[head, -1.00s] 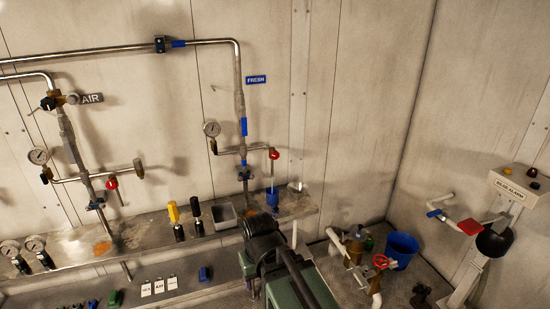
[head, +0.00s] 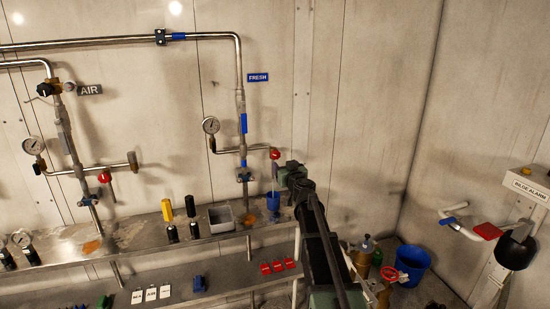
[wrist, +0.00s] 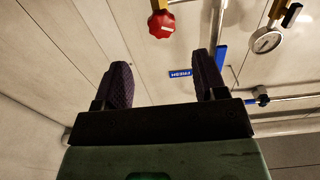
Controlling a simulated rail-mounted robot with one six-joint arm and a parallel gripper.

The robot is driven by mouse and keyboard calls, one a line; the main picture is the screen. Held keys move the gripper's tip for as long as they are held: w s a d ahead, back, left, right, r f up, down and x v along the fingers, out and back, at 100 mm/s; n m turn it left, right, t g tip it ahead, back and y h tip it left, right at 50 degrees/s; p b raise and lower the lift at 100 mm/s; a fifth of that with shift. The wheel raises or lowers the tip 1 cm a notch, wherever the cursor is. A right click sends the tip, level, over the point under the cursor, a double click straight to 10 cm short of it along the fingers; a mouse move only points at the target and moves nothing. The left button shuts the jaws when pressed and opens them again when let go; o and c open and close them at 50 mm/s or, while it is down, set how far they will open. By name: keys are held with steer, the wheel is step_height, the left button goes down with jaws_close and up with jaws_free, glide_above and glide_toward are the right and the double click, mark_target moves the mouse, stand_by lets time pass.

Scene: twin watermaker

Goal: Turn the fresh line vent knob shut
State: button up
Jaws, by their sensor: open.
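The fresh line vent knob (head: 275,153) is red and sits at the right end of the branch pipe under the FRESH sign (head: 258,77). It also shows in the wrist view (wrist: 161,24), at the top, beyond the fingers and between them from side to side. A white mark is on its face. My gripper (head: 284,170) is just below and right of the knob in the head view. In the wrist view its two dark padded fingers (wrist: 162,66) are apart with nothing between them. They look clear of the knob.
A blue cup (head: 273,201) stands on the shelf below the knob. The fresh line gauge (head: 211,125) is left of it. A grey bin (head: 221,218) and yellow and black bottles are on the shelf. Another red knob (head: 104,177) is on the AIR line.

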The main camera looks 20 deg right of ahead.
mark_target(276, 156)
steer(key=w, duration=0.7)
steer(key=w+d, duration=0.1)
steer(key=w, duration=0.2)
steer(key=shift+w, duration=0.35)
steer(key=shift+c, duration=0.3)
steer(key=shift+s, duration=0.1)
steer(key=c, duration=0.9)
steer(key=shift+o, duration=0.2)
steer(key=m, duration=0.3)
steer(key=o, duration=0.9)
steer(key=s, duration=0.7)
steer(key=s+a, duration=0.1)
steer(key=s, duration=0.2)
steer(key=shift+s+a, duration=0.1)
steer(key=shift+s, duration=0.3)
